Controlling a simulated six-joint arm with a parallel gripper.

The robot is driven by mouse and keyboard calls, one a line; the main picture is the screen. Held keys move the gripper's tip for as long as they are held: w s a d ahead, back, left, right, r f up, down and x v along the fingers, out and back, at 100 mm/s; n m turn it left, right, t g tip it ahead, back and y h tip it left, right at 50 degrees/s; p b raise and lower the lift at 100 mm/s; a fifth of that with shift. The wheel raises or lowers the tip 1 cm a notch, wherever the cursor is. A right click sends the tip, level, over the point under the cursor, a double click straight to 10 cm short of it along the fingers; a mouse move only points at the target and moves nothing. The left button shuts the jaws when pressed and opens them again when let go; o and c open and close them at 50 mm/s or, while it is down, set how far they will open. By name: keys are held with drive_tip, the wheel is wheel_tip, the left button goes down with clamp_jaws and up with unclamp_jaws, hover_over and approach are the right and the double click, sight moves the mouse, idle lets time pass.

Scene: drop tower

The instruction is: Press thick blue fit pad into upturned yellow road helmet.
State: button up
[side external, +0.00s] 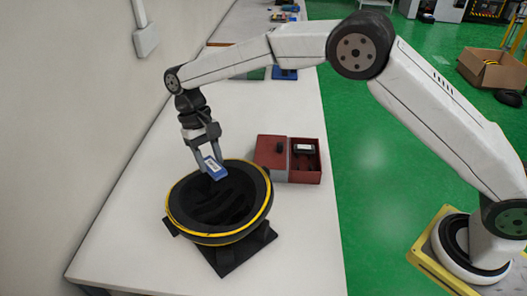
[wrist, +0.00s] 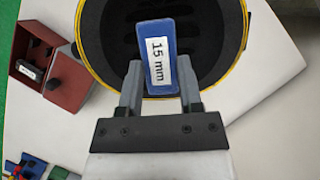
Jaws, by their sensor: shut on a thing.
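The helmet (side external: 172,208) lies upturned, its dark hollow facing up and a yellow band around its rim, on a black stand (side external: 240,256) on the white bench. In the wrist view its yellow rim (wrist: 243,50) curves around the dark lining. My gripper (side external: 207,170) is shut on a blue pad (side external: 216,172), held over the far part of the helmet opening. In the wrist view the gripper (wrist: 160,85) grips the pad (wrist: 158,28) by its sides, and its white label reads "15 mm". Whether the pad touches the lining cannot be told.
A red two-part box (side external: 287,160) with dark items inside stands close behind the helmet to the right; it also shows in the wrist view (wrist: 35,55). A wall runs along the left. The bench front is clear.

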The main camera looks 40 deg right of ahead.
drive_tip(key=shift+f, duration=0.15)
drive_tip(key=shift+f, duration=7.75)
drive_tip(key=shift+f, duration=0.1)
drive_tip(key=o, duration=0.9)
drive_tip(key=shift+r, duration=2.5)
drive_tip(key=shift+r, duration=0.2)
